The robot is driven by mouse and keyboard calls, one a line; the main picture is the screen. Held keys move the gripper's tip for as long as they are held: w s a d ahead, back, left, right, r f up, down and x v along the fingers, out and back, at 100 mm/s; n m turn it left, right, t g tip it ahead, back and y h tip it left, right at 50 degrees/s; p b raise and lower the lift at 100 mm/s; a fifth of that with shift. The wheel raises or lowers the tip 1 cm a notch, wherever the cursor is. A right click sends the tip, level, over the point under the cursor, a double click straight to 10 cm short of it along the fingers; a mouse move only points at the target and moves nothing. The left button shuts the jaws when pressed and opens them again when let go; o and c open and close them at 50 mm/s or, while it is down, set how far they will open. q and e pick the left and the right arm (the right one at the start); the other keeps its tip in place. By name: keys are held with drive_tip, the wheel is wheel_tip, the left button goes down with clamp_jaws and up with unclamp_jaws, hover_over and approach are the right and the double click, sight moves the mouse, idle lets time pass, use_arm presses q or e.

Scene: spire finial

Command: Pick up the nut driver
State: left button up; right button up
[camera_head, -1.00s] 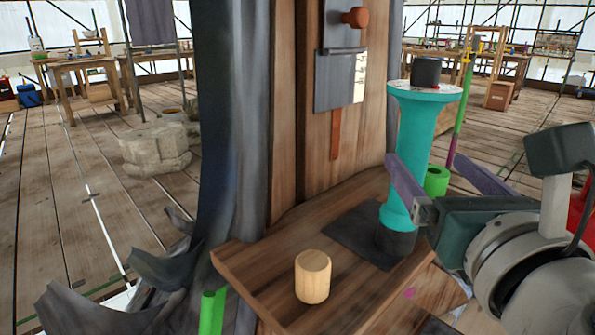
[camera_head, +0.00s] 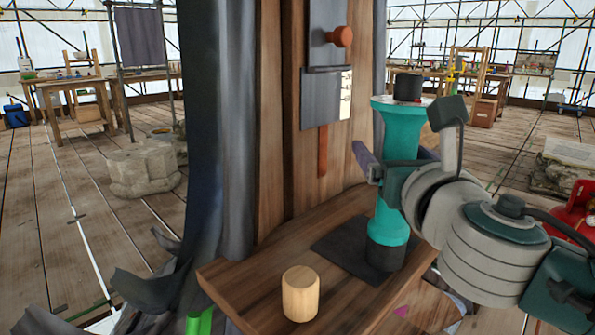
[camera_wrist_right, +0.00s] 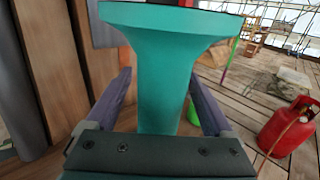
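A tall teal spool-shaped body (camera_head: 400,135) with a flared top, black cap and dark foot stands upright on a dark patch of the wooden shelf. It may be the nut driver, but I cannot tell for sure. Its flared top and narrow neck fill the middle of the right wrist view (camera_wrist_right: 165,85). My right gripper (camera_head: 398,153) is open at the neck, below the flare. In the wrist view its purple fingers (camera_wrist_right: 160,103) lie on either side of the neck, with gaps visible on both sides. My left gripper is out of view.
A light wooden cylinder (camera_head: 300,293) stands at the front of the wooden shelf (camera_head: 245,285). Behind is a wooden post with a grey plate (camera_head: 325,97), an orange knob (camera_head: 340,37) and an orange strip (camera_head: 323,150). A red gas bottle (camera_wrist_right: 288,127) stands to the right.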

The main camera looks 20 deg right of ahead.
clamp_jaws()
drive_tip(key=shift+r, duration=0.1)
idle(0.6)
drive_tip(key=shift+r, duration=0.1)
wheel_tip(320, 180, up, 20)
drive_tip(key=p, duration=0.9)
drive_tip(key=c, duration=0.6)
unclamp_jaws()
clamp_jaws()
